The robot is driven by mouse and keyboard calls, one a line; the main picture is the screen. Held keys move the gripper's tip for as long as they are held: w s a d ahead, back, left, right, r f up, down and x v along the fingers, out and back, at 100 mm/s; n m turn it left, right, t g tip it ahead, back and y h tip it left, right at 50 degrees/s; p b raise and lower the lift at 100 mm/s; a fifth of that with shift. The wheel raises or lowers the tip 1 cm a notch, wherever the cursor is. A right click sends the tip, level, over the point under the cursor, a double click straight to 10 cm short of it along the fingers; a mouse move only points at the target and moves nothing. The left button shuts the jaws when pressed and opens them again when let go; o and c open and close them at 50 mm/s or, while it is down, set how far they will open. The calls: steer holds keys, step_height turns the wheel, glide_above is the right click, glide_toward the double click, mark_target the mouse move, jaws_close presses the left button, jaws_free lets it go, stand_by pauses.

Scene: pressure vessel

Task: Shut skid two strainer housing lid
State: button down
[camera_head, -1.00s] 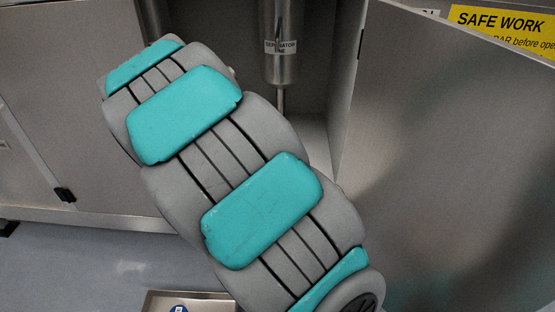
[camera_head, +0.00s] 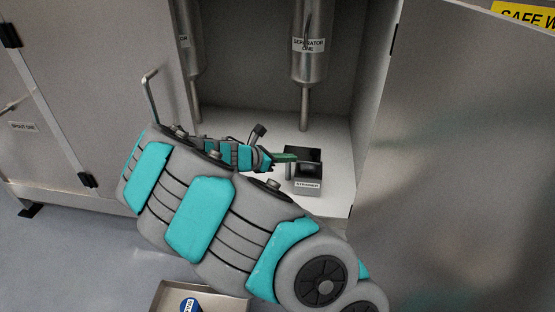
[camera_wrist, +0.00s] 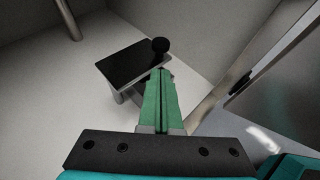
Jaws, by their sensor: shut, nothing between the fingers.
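The strainer housing (camera_head: 307,184), a small box with a "STRAINER" label, sits on the pale cabinet floor. Its dark lid (camera_head: 306,153) shows at its top; in the wrist view a flat black plate (camera_wrist: 138,62) with a round black knob (camera_wrist: 160,45) stands above a pale body. I cannot tell the lid's exact angle. My gripper (camera_head: 290,157) has its green fingers together, empty, at the housing's left side. In the wrist view the fingertips (camera_wrist: 161,75) point at the plate's near right edge, just below the knob; contact is unclear. The fingers hide part of the housing.
A steel vessel labelled "SEPARATOR ONE" (camera_head: 309,45) hangs above the housing, with a second vessel (camera_head: 188,60) to its left. An open cabinet door (camera_head: 460,170) stands on the right. A metal tray (camera_head: 235,303) is on the floor in front.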

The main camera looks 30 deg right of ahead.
mark_target(312, 153)
steer(key=x, duration=0.3)
steer(key=r+b+x, duration=0.1)
steer(key=x, duration=0.2)
steer(key=shift+w+d, duration=0.15)
steer(key=shift+d, duration=0.3)
steer(key=shift+d+r+n+t+p, duration=0.1)
steer(key=shift+d+n+t+p, duration=0.25)
steer(key=shift+d+p, duration=0.3)
steer(key=shift+a, duration=0.1)
steer(key=shift+a+p, duration=0.35)
steer(key=shift+p, duration=0.2)
steer(key=f+p+v, duration=0.1)
steer(key=p+v, duration=0.1)
steer(key=v, duration=1.1)
steer(key=shift+a, duration=0.45)
